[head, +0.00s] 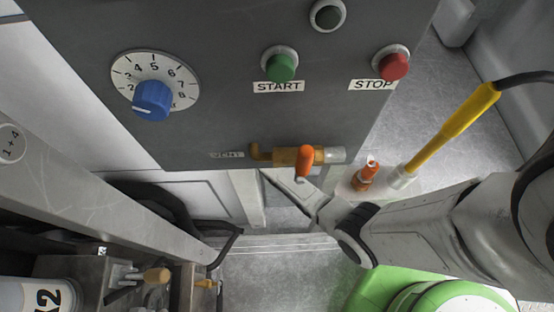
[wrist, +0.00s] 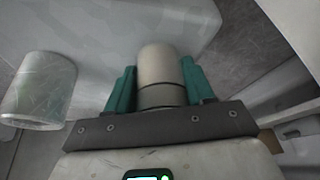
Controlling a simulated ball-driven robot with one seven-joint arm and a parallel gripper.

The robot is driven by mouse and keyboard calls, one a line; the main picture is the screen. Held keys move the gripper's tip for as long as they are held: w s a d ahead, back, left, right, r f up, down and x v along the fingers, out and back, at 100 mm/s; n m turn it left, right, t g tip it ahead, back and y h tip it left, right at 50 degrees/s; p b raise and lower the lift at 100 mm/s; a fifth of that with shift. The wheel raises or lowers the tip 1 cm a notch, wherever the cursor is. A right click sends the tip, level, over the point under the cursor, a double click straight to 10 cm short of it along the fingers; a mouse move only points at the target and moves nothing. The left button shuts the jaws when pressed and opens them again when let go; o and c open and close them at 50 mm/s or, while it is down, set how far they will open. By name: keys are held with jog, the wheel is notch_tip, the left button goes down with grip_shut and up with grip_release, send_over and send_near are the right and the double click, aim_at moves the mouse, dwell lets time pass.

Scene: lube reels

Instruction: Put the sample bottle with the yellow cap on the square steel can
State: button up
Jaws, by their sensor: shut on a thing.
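My gripper (wrist: 158,72) shows in the wrist view with teal fingers on both sides of a beige-grey cylinder (wrist: 161,66) with a darker lower band. It is shut on this cylinder. No yellow cap shows on it, so I cannot tell whether it is the sample bottle. In the head view my arm reaches in from the right to below the panel, and what the gripper holds cannot be made out there. I cannot pick out the square steel can for certain in either view.
A grey panel (head: 225,60) carries a blue knob (head: 152,100), green button (head: 281,67), red button (head: 394,66) and orange-handled valve (head: 303,160). A yellow-handled tool (head: 455,122) stands right, near a small orange fitting (head: 366,174). A scuffed, pale greenish cylinder (wrist: 40,90) is left of my gripper.

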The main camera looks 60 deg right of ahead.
jog(key=shift+f, duration=0.1)
jog(key=o, duration=1.2)
jog(key=p+v, duration=0.4)
jog(key=v, duration=0.8)
jog(key=shift+s+a, duration=0.1)
